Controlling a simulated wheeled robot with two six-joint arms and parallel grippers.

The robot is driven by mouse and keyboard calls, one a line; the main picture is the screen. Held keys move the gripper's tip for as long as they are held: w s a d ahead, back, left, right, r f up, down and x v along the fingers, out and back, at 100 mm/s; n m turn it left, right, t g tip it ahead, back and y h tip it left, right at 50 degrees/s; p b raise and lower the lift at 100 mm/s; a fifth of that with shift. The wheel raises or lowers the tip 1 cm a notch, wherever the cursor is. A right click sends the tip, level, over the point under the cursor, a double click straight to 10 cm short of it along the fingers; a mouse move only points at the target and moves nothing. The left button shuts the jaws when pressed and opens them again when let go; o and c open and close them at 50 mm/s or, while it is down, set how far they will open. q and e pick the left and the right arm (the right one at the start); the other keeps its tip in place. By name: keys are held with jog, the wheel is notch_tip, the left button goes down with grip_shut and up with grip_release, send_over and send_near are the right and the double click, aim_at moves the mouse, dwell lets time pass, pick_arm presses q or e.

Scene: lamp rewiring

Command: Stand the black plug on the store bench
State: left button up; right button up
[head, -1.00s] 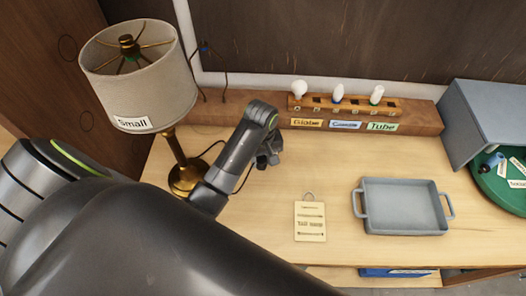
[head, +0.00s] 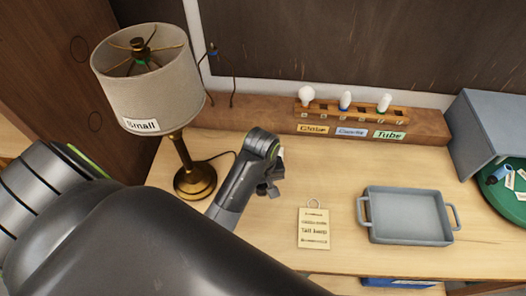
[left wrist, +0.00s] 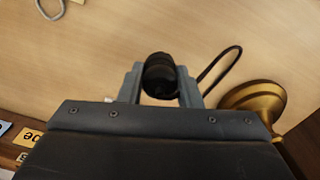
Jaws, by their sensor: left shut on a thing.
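The black plug (left wrist: 160,72) sits between the fingers of my left gripper (left wrist: 158,88) in the left wrist view, its rounded dark end showing. The gripper is shut on it, over the pale wooden bench top (left wrist: 200,25). In the head view my left gripper (head: 268,188) is right of the lamp's brass base (head: 195,181), and the plug is too dark and small to make out there. A black cord (left wrist: 222,62) runs from near the plug to the lamp base. I cannot tell how high the plug is. My right gripper is not in view.
The lamp's shade (head: 150,85) is labelled Small. A bulb rack (head: 352,110) stands on the back ledge. A grey tray (head: 410,217), a paper tag (head: 313,229) and a green turntable (head: 508,185) are on the bench.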

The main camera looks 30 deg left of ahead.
aim_at(262, 192)
pick_arm(q)
jog(key=shift+f+b, duration=0.6)
jog(key=shift+f, duration=1.7)
jog(key=shift+f, duration=0.4)
jog(key=o, duration=1)
jog(key=shift+o, duration=0.2)
jog(key=shift+w+r, duration=0.1)
